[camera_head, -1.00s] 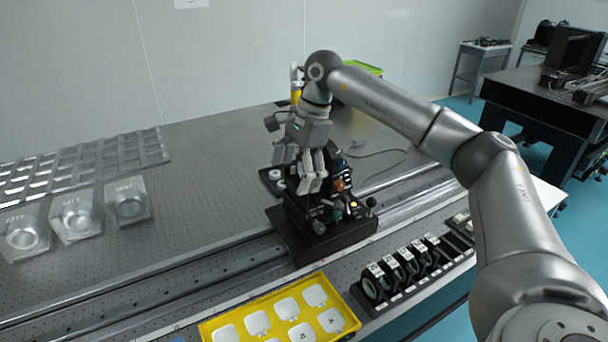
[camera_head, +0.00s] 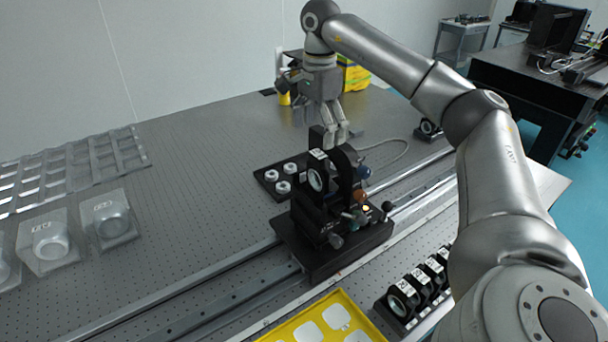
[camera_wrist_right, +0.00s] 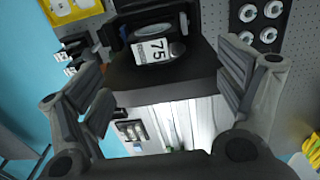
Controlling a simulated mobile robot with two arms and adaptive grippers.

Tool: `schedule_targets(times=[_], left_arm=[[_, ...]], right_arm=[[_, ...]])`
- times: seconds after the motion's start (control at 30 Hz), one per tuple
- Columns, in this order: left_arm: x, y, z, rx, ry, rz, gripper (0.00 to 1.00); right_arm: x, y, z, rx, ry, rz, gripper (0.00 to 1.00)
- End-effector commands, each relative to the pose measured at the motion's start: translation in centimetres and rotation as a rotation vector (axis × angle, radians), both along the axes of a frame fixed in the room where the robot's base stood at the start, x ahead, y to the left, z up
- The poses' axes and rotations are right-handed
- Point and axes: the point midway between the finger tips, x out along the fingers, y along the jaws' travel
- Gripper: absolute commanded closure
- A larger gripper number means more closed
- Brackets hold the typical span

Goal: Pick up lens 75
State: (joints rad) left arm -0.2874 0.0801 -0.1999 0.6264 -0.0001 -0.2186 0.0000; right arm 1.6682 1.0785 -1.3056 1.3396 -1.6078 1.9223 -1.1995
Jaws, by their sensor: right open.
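Lens 75 is a round lens in a black holder with a white "75" label (camera_wrist_right: 152,50). In the head view its round glass (camera_head: 317,179) stands upright on the black stage (camera_head: 330,240) on the rail. In the wrist view the label is near the top, between the spread fingers. My right gripper (camera_head: 338,138) is open and empty, with its fingers pointing down just above and behind the lens holder. It also shows in the wrist view (camera_wrist_right: 168,85), one finger on each side. I see no contact with the lens. My left gripper is not in view.
A yellow tray (camera_head: 284,332) with white pads and a rack of labelled black lens holders (camera_head: 405,300) lie in front. A small black plate with white rings (camera_head: 268,177) sits left of the stage. Clear boxes (camera_head: 110,222) stand at left. The table between is free.

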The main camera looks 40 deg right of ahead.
Motion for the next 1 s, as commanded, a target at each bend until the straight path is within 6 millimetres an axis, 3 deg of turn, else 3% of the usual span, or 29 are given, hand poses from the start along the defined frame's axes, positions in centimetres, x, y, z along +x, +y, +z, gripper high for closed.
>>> schedule_targets(times=[0.3,0.47,0.8,1.0], left_arm=[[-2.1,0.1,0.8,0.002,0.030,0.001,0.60],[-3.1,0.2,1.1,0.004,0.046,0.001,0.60],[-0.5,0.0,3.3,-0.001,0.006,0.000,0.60],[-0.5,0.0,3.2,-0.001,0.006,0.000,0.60]], right_arm=[[-0.1,0.0,-4.5,-0.001,0.004,-0.001,0.11],[-0.1,0.1,-5.6,0.000,0.002,0.000,0.11],[-0.2,0.5,-10.0,0.000,0.003,-0.001,0.11],[-0.2,0.5,-10.6,0.001,0.000,-0.001,0.11]])
